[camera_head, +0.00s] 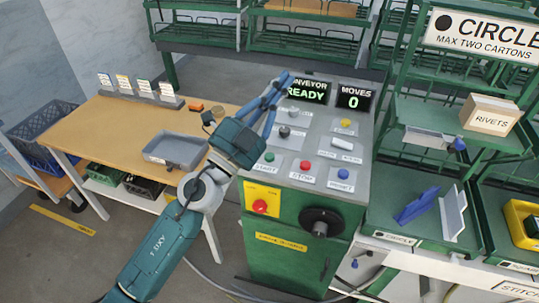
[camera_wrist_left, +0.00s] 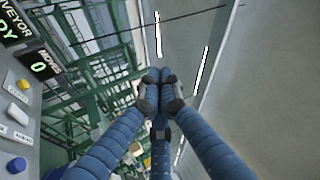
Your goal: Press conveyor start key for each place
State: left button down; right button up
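The green control console (camera_head: 235,225) stands at the centre of the head view. Its green key (camera_head: 269,157) has a label that seems to read START. The red STOP key (camera_head: 305,165) and a blue key (camera_head: 343,174) are to its right. The displays read CONVEYOR READY (camera_head: 308,91) and MOVES 0 (camera_head: 354,98). My left gripper (camera_head: 277,82) is above the console's upper left, covering part of the conveyor display. In the left wrist view its blue fingers (camera_wrist_left: 159,77) meet at the tips with nothing visible between them. My right gripper is not in view.
A red knob (camera_head: 260,206) on yellow and a black handwheel (camera_head: 320,222) stick out from the console's front. A wooden table (camera_head: 110,130) with a grey tray (camera_head: 174,150) is at left. Green shelving with a RIVETS carton (camera_head: 490,114) stands at right.

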pick_arm(q)
jog(key=d+f+m+g+h, duration=0.3)
jog(key=d+m+g, duration=0.4)
jog(key=d+m, duration=0.15)
jog(key=m+g+y, duration=0.4)
jog(key=y, duration=0.8)
send_over(267, 156)
notch_tip(267, 156, down, 15)
jog(key=shift+r, duration=0.15)
notch_tip(267, 156, down, 8)
jog(key=b, duration=0.4)
jog(key=shift+f+b, duration=0.4)
